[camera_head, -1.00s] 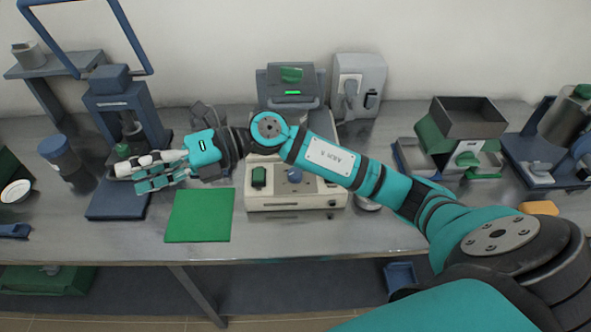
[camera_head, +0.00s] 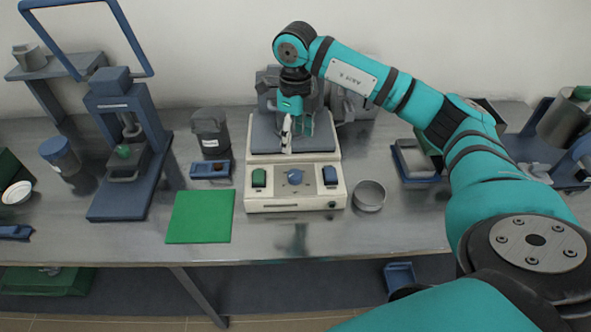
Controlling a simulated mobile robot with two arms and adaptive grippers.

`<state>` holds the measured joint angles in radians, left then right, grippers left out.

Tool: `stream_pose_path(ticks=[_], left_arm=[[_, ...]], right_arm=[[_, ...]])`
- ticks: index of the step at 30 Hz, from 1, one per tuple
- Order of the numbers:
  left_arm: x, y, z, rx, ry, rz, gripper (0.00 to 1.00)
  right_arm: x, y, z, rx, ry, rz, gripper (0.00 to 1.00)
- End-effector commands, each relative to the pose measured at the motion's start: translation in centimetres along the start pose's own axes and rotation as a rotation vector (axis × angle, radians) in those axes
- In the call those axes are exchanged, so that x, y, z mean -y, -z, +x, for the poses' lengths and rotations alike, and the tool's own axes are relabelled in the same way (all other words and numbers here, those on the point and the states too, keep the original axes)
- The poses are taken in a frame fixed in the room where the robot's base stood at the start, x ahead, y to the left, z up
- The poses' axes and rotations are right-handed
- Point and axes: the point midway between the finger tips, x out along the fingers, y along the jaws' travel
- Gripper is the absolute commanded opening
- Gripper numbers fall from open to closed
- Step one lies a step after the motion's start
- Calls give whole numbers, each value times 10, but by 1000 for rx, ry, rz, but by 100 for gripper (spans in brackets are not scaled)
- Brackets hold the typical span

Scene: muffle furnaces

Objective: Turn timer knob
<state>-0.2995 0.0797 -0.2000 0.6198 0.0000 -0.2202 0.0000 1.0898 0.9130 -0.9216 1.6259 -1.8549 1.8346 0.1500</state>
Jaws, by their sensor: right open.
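The beige control box (camera_head: 297,202) stands near the front middle of the bench. A round blue knob (camera_head: 294,177) sits in the middle of its panel, between a green rocker switch (camera_head: 259,178) and a dark blue one (camera_head: 330,175). I cannot read any label at the knob. My right gripper (camera_head: 297,138) points down, open and empty, behind the knob and apart from it. It appears over the grey plate at the back of the device and hides part of it. My left gripper is not in view.
A green mat (camera_head: 199,216) lies left of the box, and a round metal dish (camera_head: 369,196) stands close on its right. A blue press (camera_head: 119,150) stands further left. A dark cup (camera_head: 210,131) and a small blue tray (camera_head: 211,169) are behind the mat.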

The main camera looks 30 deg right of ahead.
Motion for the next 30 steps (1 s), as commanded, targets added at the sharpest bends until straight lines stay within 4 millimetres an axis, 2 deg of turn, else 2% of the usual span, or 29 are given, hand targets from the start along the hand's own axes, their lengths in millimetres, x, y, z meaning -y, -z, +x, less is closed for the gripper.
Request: stream_pose_path(ticks=[9, 15, 21, 30], left_arm=[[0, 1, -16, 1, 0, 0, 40], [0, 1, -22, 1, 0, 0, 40], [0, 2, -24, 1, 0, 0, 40], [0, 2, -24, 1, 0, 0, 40]], right_arm=[[-2, 2, 70, -5, -4, -2, 61], [-1, 1, 105, -2, -3, 0, 61], [-1, 0, 123, 1, -2, -2, 61], [-1, 0, 126, 2, -2, -2, 61]])
